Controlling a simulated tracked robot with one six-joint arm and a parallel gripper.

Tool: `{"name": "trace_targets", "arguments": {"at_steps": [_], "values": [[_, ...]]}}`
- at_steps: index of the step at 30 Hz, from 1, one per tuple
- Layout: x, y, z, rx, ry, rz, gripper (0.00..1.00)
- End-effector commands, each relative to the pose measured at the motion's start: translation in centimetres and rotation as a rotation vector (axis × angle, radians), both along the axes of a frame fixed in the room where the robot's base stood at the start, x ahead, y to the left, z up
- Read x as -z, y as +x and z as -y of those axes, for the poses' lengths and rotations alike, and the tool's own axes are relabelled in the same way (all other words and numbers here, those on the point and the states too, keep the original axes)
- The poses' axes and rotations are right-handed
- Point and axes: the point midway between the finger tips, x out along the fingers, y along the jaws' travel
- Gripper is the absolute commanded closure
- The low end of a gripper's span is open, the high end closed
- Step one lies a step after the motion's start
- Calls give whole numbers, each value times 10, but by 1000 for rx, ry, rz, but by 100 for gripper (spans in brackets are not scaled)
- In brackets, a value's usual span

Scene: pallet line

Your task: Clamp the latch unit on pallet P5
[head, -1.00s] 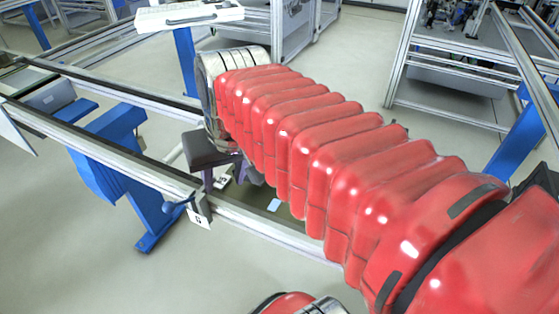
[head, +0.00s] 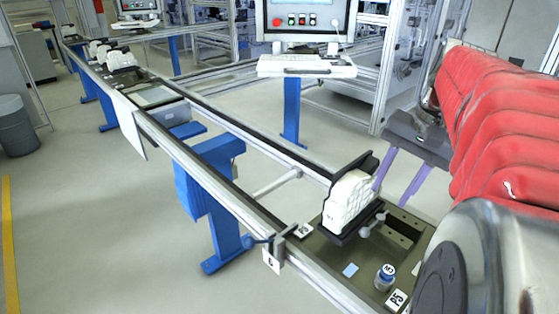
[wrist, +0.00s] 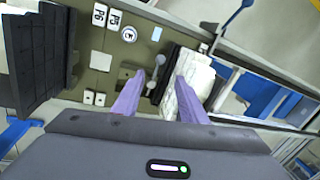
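The pallet P5 (head: 340,262) is an olive plate on the line at lower right, with a P5 label (head: 397,300). The latch unit (head: 347,202), a white ribbed block against a black plate, stands upright on it; it also shows in the wrist view (wrist: 193,82). Beside it is a metal clamp lever with a ball end (head: 374,224), also in the wrist view (wrist: 157,72). My gripper (wrist: 160,76) has two purple fingers, apart, above the pallet. In the wrist view, the lever lies between the fingertips, and the right finger overlaps the latch unit. Whether anything touches is unclear.
A black ribbed block (wrist: 40,55) is at left in the wrist view. Rails extend up left toward other pallets (head: 121,60). A control panel (head: 303,20) stands behind.

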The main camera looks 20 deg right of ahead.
Motion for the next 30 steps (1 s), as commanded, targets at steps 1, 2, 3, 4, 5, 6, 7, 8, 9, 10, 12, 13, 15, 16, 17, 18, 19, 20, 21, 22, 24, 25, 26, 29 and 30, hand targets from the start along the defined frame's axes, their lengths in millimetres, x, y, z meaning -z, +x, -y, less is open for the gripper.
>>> {"name": "trace_targets", "arguments": {"at_steps": [1,2,3,4,5,6,7,8,9,10,12,13,15,16,17,18,19,20,21,22,24,25,26,29,30], "values": [[0,0,0,-1,0,0,61],[0,0,0,-1,0,0,61],[0,0,0,-1,-1,1,61],[0,0,0,-1,-1,1,61],[0,0,0,-1,-1,1,61],[1,0,0,-1,-1,1,61],[1,0,-1,-1,-1,1,61],[2,0,-1,-1,-1,1,61],[4,1,-1,-1,0,0,61],[6,1,-1,-1,1,0,61],[11,1,-2,-1,1,-2,61],[14,2,-2,-1,1,0,61],[22,3,-3,-1,1,-2,61],[26,4,-4,-2,2,-2,61],[30,4,-4,-1,1,-2,61],[37,6,-5,-2,2,-2,61],[41,7,-5,-2,2,-2,61],[46,7,-5,-2,1,-2,61],[52,8,-6,-3,2,-2,61],[56,9,-7,-2,1,-2,61],[67,11,-8,-2,1,-1,61],[71,12,-8,-2,1,-1,61],[76,12,-9,-2,1,-1,61],[91,15,-10,-1,2,-1,61],[97,16,-11,-2,2,-2,61]]}}
